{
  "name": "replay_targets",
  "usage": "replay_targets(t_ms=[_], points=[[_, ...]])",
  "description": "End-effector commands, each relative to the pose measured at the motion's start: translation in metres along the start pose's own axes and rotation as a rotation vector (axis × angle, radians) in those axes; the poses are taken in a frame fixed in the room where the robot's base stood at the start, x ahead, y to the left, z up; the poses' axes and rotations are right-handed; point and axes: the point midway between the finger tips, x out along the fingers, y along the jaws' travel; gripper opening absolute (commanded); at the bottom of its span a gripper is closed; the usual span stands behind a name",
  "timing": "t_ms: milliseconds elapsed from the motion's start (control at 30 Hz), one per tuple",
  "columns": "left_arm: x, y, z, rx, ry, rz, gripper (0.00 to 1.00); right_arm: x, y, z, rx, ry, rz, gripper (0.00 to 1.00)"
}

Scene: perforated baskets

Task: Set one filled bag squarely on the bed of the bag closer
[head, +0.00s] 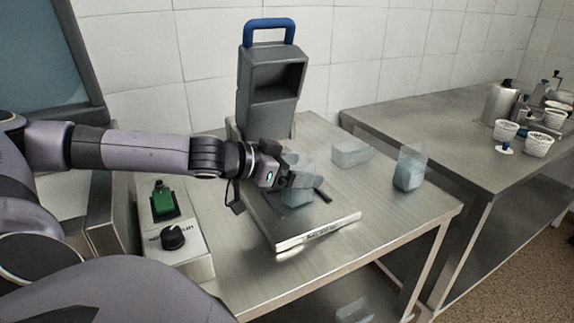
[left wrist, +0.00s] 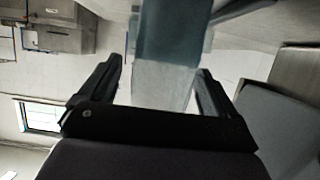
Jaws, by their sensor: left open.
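The bag closer shows in the head view as a tall grey housing (head: 268,105) with a blue handle and a flat metal bed (head: 280,228) in front. A clear bag with pale blue filling (head: 298,197) is at the bed, partly hidden by my left gripper (head: 306,183). In the left wrist view the bag (left wrist: 165,75) shows between the two spread fingers; my left gripper is open around it. Whether the bag sits square is hard to tell. Two more filled bags, one lying (head: 350,152) and one upright (head: 410,168), are right of the bed. My right gripper is not in view.
A control box (head: 180,250) with a green switch and black knob stands left of the bed. Another bag (head: 354,310) is on the lower shelf. The right-hand table holds several white perforated baskets (head: 538,145) and a metal canister (head: 498,104). The table's front right is clear.

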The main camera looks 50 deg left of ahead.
Motion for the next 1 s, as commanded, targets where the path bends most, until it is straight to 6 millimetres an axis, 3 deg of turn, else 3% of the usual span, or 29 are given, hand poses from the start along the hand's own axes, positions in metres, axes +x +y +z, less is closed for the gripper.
replay_targets(t_ms=[167, 467, 1000], points=[[-0.010, -0.001, -0.001, 0.002, 0.000, -0.003, 0.91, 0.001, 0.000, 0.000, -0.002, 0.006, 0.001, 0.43], [-0.048, -0.001, -0.001, 0.004, -0.001, -0.003, 0.91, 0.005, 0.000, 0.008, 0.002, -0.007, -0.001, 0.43], [-0.112, -0.001, -0.002, 0.001, -0.001, -0.004, 0.91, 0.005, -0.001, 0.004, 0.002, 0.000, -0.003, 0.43]])
